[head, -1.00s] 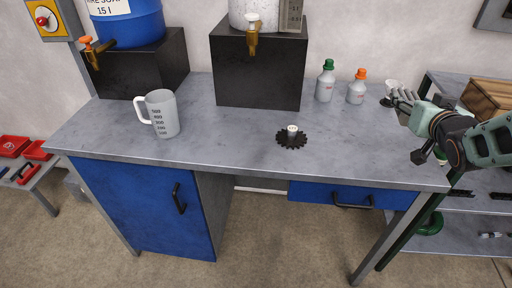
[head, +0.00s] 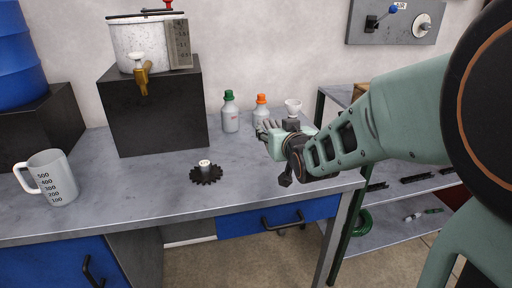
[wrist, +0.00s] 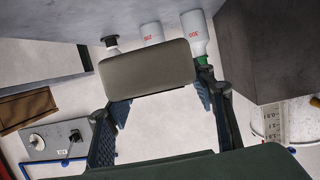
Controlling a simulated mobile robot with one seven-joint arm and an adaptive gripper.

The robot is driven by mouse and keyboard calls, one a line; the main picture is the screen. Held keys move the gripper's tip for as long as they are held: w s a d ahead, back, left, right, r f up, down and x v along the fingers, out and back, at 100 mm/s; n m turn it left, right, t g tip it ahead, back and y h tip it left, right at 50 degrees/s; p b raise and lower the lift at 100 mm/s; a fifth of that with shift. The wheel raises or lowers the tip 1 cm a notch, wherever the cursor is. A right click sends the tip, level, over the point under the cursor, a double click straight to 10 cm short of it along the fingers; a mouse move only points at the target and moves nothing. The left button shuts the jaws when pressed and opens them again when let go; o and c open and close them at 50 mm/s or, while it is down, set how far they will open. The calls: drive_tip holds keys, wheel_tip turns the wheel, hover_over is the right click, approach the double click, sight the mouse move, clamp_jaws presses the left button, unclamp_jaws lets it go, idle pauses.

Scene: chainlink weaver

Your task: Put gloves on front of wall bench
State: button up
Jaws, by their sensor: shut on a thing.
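In the wrist view a grey-beige rounded piece (wrist: 148,67), seemingly part of the gloves, lies between the fingers of my gripper (wrist: 162,100). The wall bench (head: 120,218) has a grey top and blue fronts and stands against the wall. My gripper partly hides the gloves in the head view. I cannot tell their exact height above the top.
A black gear (head: 206,175) lies near the bench middle. A measuring jug (head: 55,180) stands left. A black block (head: 150,110) carries a pot. The front right top is clear.

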drive_tip(key=b, duration=0.1)
hover_over(254, 171)
drive_tip(key=f, duration=0.5)
drive_tip(key=shift+d+f, duration=0.25)
drive_tip(key=shift+f, duration=0.1)
drive_tip(key=shift+a+f+b, duration=0.15)
drive_tip(key=shift+f+b, duration=0.1)
drive_tip(key=shift+f, duration=0.7)
drive_tip(key=shift+a+f+b, duration=0.15)
drive_tip(key=shift+f+b, duration=0.05)
drive_tip(key=shift+f, duration=0.7)
drive_tip(key=shift+f, duration=0.15)
drive_tip(key=o, duration=1.2)
drive_tip(key=shift+o, duration=0.2)
